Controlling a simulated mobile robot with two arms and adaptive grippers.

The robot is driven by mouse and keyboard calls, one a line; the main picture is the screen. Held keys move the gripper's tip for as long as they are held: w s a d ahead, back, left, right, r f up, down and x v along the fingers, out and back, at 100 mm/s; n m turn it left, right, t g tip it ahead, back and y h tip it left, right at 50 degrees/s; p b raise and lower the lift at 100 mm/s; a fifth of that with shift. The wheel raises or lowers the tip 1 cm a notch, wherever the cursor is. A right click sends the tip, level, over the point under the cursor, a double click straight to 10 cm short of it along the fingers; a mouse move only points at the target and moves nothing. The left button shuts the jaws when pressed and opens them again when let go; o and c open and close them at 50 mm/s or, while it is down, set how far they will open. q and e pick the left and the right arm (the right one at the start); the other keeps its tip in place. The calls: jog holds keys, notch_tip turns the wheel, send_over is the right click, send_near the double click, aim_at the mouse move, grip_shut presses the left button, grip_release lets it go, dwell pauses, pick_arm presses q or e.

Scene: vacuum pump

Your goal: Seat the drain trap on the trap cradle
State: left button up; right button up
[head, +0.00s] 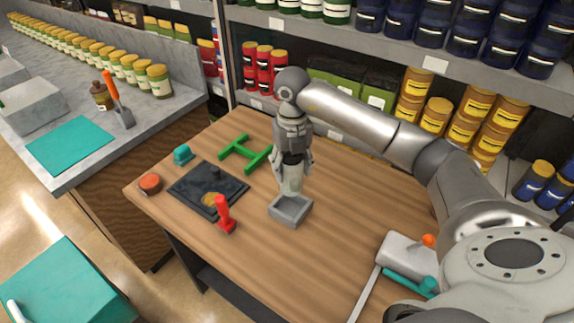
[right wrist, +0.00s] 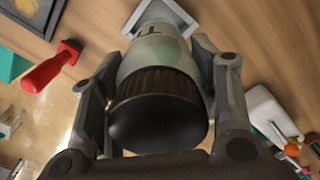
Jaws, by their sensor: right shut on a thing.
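The drain trap (head: 291,184) is a pale grey-green bottle-like body, upright in the head view. The right wrist view shows its wide black ribbed cap (right wrist: 158,115). My right gripper (head: 293,160) points down and is shut on the trap, one finger on each side near its cap. A grey square holder, which looks like the trap cradle (head: 285,216), stands on the table directly below. The trap's lower end overlaps the cradle's back part; I cannot tell whether it touches. The cradle also shows beyond the trap in the right wrist view (right wrist: 186,14). My left gripper is not in view.
A grey block (head: 404,256) with orange and teal parts lies front right. The wood before the cradle is clear.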

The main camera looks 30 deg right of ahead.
jog(key=shift+w+f, duration=0.1)
jog(key=shift+f, duration=0.1)
jog(key=shift+f+b, duration=0.75)
jog(key=shift+f, duration=0.1)
notch_tip(320, 180, down, 3)
jog(key=shift+f+b, duration=0.1)
jog(key=shift+b, duration=0.95)
jog(key=shift+f, duration=0.2)
pick_arm(q)
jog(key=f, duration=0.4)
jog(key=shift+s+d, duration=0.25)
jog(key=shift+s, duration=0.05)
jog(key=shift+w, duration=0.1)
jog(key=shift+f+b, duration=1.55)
jog(key=shift+b, duration=0.25)
pick_arm(e)
jog(key=shift+f, duration=1.95)
jog(key=o, duration=1.2)
